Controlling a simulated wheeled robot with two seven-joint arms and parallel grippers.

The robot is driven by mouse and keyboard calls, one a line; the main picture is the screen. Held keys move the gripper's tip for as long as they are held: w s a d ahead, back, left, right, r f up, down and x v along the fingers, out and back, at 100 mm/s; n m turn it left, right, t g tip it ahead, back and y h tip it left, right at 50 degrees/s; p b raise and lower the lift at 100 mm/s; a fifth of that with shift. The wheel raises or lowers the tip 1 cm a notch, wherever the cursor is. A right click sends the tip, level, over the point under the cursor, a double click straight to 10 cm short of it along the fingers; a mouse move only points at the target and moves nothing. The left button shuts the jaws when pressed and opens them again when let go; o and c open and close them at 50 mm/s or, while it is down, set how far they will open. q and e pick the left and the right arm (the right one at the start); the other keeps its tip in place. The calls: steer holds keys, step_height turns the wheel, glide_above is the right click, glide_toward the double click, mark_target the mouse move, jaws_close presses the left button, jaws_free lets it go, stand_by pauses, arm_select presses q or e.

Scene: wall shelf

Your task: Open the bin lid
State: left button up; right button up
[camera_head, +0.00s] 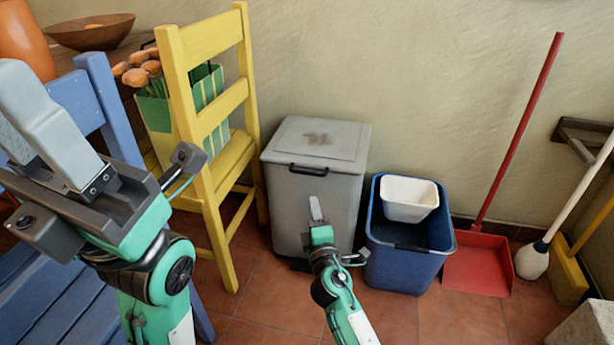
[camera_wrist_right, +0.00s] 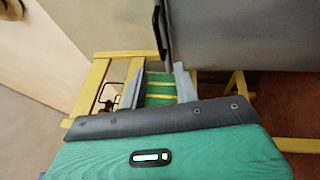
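The grey bin (camera_head: 298,205) stands against the wall with its lid (camera_head: 318,138) lying flat on top. The lid has a brown smudge, and a black handle (camera_head: 308,170) sits at its front edge. My right gripper (camera_head: 316,206) is in front of the bin, below the handle. In the right wrist view its two fingers (camera_wrist_right: 157,85) stand apart with nothing between them. The bin's side (camera_wrist_right: 240,35) and the black handle (camera_wrist_right: 157,27) show above the fingers there. My left gripper (camera_head: 45,125) is at the left, away from the bin; its finger gap is hidden.
A yellow chair (camera_head: 225,165) with a green striped bag (camera_head: 155,112) is left of the bin. A blue bin (camera_head: 400,268) holding a white container (camera_head: 410,198) stands close on the right. A red dustpan (camera_head: 478,264) is farther right. A blue chair (camera_head: 85,100) is behind my left arm.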

steer(key=d+b+x, duration=0.1)
steer(key=b+x, duration=0.1)
steer(key=x, duration=0.9)
steer(key=shift+w+a+b, duration=0.25)
steer(key=shift+a+b, duration=0.05)
steer(key=shift+a, duration=0.15)
jaws_close()
